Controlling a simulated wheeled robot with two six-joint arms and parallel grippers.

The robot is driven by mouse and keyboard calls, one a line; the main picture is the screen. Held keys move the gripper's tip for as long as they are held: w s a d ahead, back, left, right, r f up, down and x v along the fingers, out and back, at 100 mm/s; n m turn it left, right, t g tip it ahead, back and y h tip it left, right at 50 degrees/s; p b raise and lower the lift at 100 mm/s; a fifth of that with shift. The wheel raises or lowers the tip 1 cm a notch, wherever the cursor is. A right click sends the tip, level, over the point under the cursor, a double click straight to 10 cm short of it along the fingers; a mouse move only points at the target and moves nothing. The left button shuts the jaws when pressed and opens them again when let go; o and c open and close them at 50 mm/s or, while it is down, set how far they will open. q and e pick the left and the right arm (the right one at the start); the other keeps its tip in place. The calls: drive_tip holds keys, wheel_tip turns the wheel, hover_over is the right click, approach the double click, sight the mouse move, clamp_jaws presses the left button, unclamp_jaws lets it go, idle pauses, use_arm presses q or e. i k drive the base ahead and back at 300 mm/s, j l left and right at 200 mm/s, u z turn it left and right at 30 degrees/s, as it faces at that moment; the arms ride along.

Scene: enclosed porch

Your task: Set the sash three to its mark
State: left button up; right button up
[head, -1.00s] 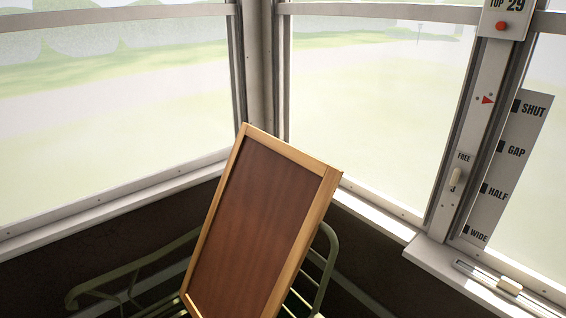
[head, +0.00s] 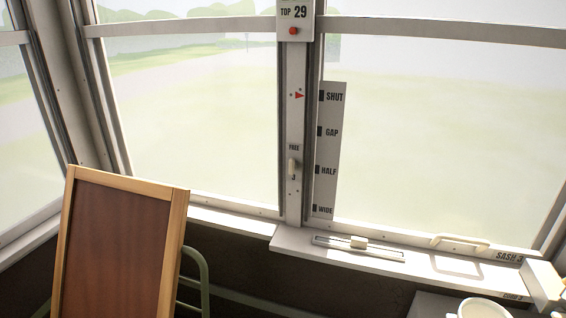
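Sash three (head: 440,140) is the large window pane on the right. The label "SASH 3" (head: 509,257) is on its bottom rail at the right, near a cream pull handle (head: 460,241). A scale strip (head: 328,150) on its left side reads SHUT, GAP, HALF and WIDE from top to bottom. A red pointer (head: 299,96) on the post sits level with the SHUT mark. Below it is a small cream lever (head: 292,168) under the word FREE. A plate (head: 295,20) at the post's top reads "TOP 29" above a red button. Neither gripper is in view.
A wood-framed brown board (head: 115,245) leans on a green metal bench (head: 195,275) at lower left. A white cup or pot (head: 484,308) and a pale box (head: 545,284) are at lower right.

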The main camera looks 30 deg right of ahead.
sight(329, 101)
drive_tip(key=z, duration=2)
